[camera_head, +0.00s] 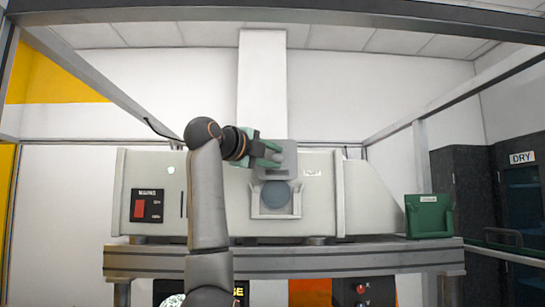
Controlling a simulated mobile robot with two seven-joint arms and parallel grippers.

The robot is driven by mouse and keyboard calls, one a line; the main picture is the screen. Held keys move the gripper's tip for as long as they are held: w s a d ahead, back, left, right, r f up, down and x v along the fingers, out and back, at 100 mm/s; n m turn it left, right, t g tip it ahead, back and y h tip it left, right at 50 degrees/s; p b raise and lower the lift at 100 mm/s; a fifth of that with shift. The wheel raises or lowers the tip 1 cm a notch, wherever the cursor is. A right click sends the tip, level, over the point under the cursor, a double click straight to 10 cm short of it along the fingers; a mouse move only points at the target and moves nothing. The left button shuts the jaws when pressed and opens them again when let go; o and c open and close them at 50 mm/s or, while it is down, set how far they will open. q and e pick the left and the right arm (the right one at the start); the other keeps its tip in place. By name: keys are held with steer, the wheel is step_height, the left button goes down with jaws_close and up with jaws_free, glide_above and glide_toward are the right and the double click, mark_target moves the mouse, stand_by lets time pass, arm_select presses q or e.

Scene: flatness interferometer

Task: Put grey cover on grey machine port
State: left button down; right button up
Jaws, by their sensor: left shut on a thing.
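The grey machine (321,208) is a long light box on a metal bench, seen in the head view. Its port (276,197) is a round blue-grey disc inside a pale U-shaped holder on the front face. My left gripper (269,153), with green fingers, is shut on the grey cover (281,160), a square grey plate. The cover is upright just above the port, and its lower edge comes close to the disc. I cannot tell whether the cover touches the machine. My right gripper is out of view.
A green bin (428,217) stands at the right end of the bench (400,257). A panel with a red switch (147,205) is on the machine's left. Metal frame posts (422,165) stand around the machine. Dark cabinets (470,185) are at the far right.

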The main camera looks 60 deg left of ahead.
mark_target(272, 159)
arm_select(q)
steer(key=shift+a, duration=0.1)
stand_by(0.3)
steer(key=shift+w+a+f, duration=0.1)
steer(key=shift+w+a, duration=0.25)
steer(key=shift+a, duration=0.35)
steer(key=shift+w+a+f, duration=0.1)
steer(key=shift+w+a, duration=0.2)
steer(key=shift+a, duration=0.35)
steer(key=shift+a+f+b, duration=0.1)
steer(key=shift+f+b, duration=2.35)
steer(key=shift+f, duration=0.7)
stand_by(3.1)
